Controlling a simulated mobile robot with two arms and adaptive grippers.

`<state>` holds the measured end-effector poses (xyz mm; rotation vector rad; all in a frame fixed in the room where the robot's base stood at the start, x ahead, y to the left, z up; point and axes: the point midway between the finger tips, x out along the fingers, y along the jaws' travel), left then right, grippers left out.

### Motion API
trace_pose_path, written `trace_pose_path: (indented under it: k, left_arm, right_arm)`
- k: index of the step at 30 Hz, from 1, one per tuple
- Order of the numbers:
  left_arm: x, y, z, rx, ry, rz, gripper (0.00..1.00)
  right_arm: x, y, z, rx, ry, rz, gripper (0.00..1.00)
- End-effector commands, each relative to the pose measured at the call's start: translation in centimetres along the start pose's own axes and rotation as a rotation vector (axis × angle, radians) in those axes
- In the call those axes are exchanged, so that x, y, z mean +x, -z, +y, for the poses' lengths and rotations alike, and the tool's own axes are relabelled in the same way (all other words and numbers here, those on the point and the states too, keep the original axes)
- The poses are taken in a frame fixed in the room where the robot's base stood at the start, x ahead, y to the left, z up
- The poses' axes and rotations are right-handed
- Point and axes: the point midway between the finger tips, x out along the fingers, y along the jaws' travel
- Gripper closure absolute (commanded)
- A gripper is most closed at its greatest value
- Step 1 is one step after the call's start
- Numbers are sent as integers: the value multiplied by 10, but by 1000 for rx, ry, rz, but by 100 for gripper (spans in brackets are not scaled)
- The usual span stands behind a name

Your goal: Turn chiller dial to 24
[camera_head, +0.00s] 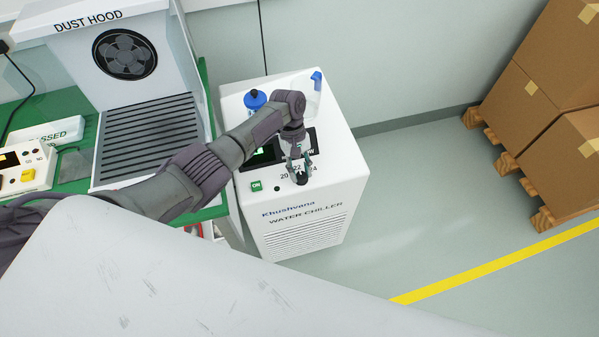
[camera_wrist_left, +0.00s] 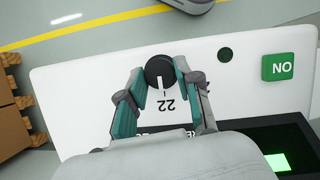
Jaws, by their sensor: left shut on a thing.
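The white water chiller (camera_head: 345,185) stands right of the dust hood bench. Its black round dial (camera_head: 302,180) is on the top panel, partly covered by my left gripper (camera_head: 298,168). In the left wrist view the dial (camera_wrist_left: 159,70) sits between the two fingers of my left gripper (camera_wrist_left: 160,76), which is shut on it. The dial's white pointer line points at the printed 22 (camera_wrist_left: 168,106), upside down in this view. In the head view, scale numbers show beside the gripper, partly covered. My right gripper is not in view.
A green ON button (camera_head: 256,185) and a small dark round spot (camera_head: 277,188) are left of the dial. Cardboard boxes (camera_head: 530,110) on pallets stand at the right. The floor between is clear.

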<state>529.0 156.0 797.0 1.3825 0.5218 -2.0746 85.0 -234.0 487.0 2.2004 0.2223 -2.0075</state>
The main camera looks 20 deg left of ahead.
Motion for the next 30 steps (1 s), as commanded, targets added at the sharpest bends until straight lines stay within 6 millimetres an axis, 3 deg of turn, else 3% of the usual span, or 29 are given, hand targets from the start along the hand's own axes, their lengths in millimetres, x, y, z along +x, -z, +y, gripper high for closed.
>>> trace_pose_path:
  k: [15,30]
  left_arm:
    - [1,0,5,456,188,3,100]
    - [0,-3,8,836,346,4,100]
  right_arm:
    - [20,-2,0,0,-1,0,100]
    - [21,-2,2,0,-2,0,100]
